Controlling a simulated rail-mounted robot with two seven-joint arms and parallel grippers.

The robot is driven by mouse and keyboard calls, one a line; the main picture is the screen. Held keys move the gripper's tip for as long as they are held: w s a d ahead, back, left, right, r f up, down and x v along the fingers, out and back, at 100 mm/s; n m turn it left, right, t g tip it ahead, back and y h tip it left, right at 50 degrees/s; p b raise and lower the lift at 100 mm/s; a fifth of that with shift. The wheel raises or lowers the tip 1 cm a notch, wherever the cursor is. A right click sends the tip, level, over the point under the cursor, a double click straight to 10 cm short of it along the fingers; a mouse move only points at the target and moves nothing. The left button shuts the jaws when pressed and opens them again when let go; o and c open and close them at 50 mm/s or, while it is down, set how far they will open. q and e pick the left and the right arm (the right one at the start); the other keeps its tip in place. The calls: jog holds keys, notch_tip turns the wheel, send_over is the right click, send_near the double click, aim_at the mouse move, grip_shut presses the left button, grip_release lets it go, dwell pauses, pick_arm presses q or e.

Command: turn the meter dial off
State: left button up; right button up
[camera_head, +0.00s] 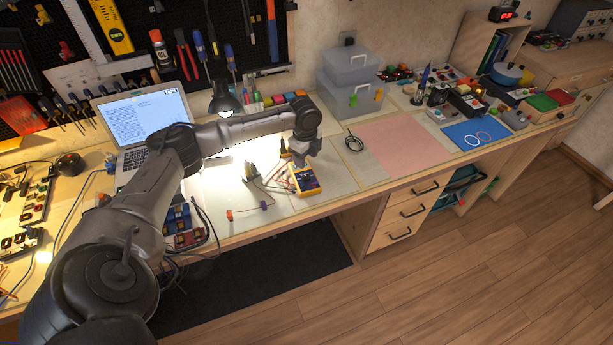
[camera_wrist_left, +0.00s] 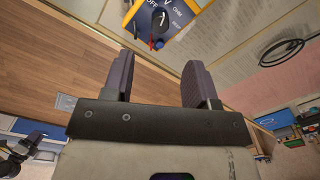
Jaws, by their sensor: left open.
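The meter (camera_head: 307,181) is a yellow-cased multimeter with a dark blue face, lying on the workbench near its front edge. In the left wrist view the meter (camera_wrist_left: 178,12) shows at the top, partly cut off by the frame. Its black dial (camera_wrist_left: 159,20) has an OFF label to the left of it. My left gripper (camera_head: 301,158) is just above and beside the meter in the head view. In the left wrist view my left gripper (camera_wrist_left: 158,60) is open and empty, with the dial beyond the fingertips and apart from them. My right gripper is not in view.
Test leads and small tools lie left of the meter. A lit desk lamp (camera_head: 223,101) and a laptop (camera_head: 146,118) stand behind. A black cable coil (camera_head: 354,144) and a pink mat (camera_head: 408,143) lie to the right.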

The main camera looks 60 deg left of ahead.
aim_at(306, 176)
pick_arm(q)
notch_tip(306, 176, down, 9)
jog(key=shift+w+b, duration=0.1)
jog(key=shift+b, duration=0.85)
jog(key=shift+c, duration=0.5)
jog(key=c, duration=0.8)
jog(key=shift+r+p, duration=0.1)
jog(key=shift+p, duration=0.25)
jog(key=shift+c, duration=0.2)
jog(key=n+p, duration=0.5)
jog(key=p, duration=0.4)
jog(key=shift+r+n, duration=0.15)
jog(key=shift+n, duration=0.15)
jog(key=shift+f+n+p, duration=0.2)
jog(key=shift+n+p, duration=1.15)
jog(key=shift+n, duration=0.25)
